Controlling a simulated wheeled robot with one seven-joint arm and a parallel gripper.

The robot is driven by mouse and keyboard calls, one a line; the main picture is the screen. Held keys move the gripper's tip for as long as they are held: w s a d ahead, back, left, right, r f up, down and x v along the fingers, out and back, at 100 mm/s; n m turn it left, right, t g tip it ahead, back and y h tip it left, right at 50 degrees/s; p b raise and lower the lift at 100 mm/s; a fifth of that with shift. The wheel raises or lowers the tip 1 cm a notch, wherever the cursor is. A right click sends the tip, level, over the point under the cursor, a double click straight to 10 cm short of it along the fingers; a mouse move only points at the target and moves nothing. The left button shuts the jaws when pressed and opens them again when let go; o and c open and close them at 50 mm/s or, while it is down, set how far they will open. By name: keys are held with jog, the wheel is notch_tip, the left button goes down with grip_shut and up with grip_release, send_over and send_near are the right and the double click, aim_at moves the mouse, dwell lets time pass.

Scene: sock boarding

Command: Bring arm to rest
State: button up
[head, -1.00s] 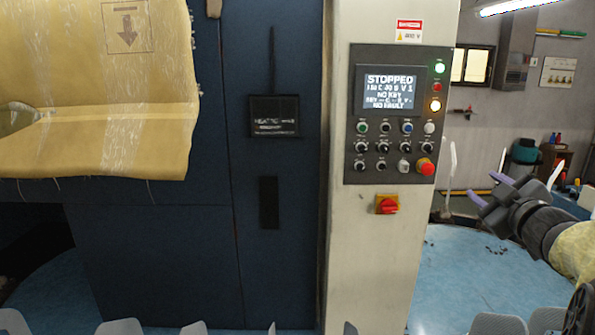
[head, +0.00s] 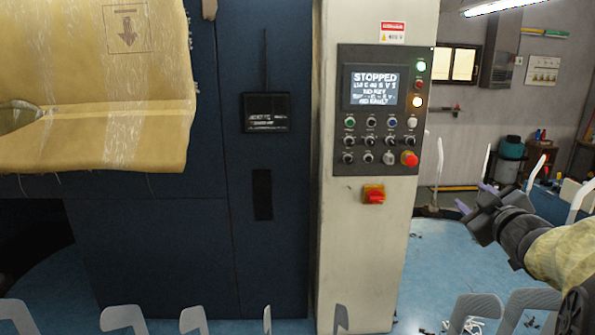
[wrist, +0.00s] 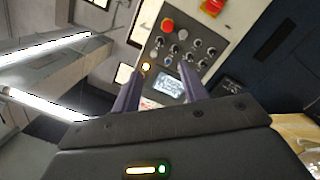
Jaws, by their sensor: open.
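My gripper (head: 476,200) is at the right of the head view, on my arm that comes in from the right edge. Its purple fingers are apart with nothing between them. In the wrist view my gripper (wrist: 158,86) shows two separate fingers, with the control panel (wrist: 176,45) behind them, seen turned over. In the head view the control panel (head: 380,110) is on a pale column left of my gripper. Its screen (head: 372,86) reads STOPPED. A gap separates my gripper from the column.
The pale column (head: 365,260) stands beside a dark blue machine (head: 150,250) with a tan cover (head: 90,80). Upright light-grey boards (head: 124,318) line the bottom of the head view, and others stand near my arm. Blue floor (head: 440,270) lies beyond.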

jog(key=s+a+f+m+g+h, duration=0.1)
jog(key=a+f+m+g, duration=0.2)
jog(key=f, duration=0.4)
jog(key=s+a+f+m+g+h, duration=0.1)
jog(key=a+f+m+g, duration=0.1)
jog(key=a+f, duration=0.45)
jog(key=s+a+f+m+g+y, duration=0.1)
jog(key=s+a+f+g, duration=0.4)
jog(key=s+f, duration=0.3)
jog(key=s+a+f+m+g+y, duration=0.1)
jog(key=s+a+f+g, duration=0.3)
jog(key=s+f, duration=0.5)
jog(key=shift+s+a+g+y, duration=0.35)
jog(key=shift+s+a, duration=0.25)
jog(key=shift+a, duration=0.65)
jog(key=shift+w+f, duration=0.1)
jog(key=shift+c, duration=0.7)
